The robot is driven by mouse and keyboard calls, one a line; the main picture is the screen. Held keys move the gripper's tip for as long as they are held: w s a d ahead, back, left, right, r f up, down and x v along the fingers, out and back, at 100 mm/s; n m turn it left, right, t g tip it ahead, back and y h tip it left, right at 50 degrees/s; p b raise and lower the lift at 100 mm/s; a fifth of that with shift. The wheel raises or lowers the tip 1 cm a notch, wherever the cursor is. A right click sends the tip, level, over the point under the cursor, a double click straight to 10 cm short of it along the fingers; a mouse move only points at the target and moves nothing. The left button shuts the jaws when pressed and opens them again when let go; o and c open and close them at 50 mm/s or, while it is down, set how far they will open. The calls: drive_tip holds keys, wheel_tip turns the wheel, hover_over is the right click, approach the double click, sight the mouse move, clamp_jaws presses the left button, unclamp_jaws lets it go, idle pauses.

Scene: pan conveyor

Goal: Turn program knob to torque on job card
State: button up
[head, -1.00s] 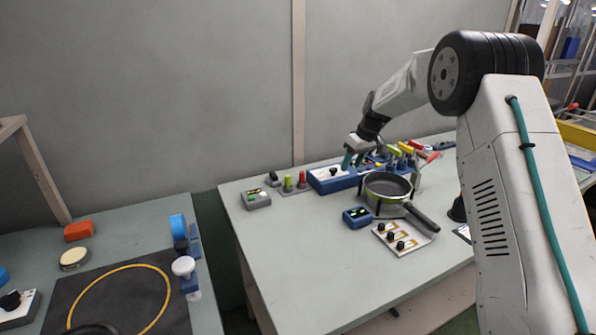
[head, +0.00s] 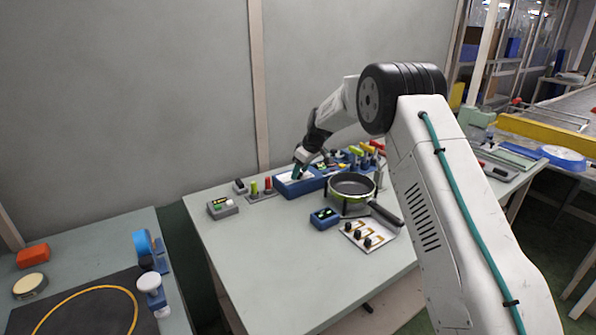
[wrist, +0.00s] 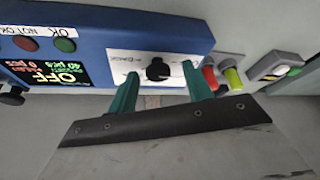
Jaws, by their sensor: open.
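The program knob (wrist: 157,69) is black and sits on the white panel of a blue control box (wrist: 95,28). In the wrist view it appears between the two teal fingers of my gripper (wrist: 160,76), which are apart with a gap on each side. I cannot tell whether the fingertips reach down around the knob. The box's dark display (wrist: 64,74) shows upside-down text reading OFF and piece counts. In the head view my gripper (head: 298,169) is at the blue box (head: 298,187) and hides the knob. I cannot make out a job card.
Red and green pegs (wrist: 232,78) stand beside the box. A pan (head: 351,187) on a stand, a small blue display box (head: 324,218) and a plate with black knobs (head: 368,235) are nearby. The table's front left (head: 270,275) is clear.

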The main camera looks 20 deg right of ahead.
drive_tip(key=c, duration=1)
drive_tip(key=shift+o, duration=0.2)
drive_tip(key=shift+a, duration=0.25)
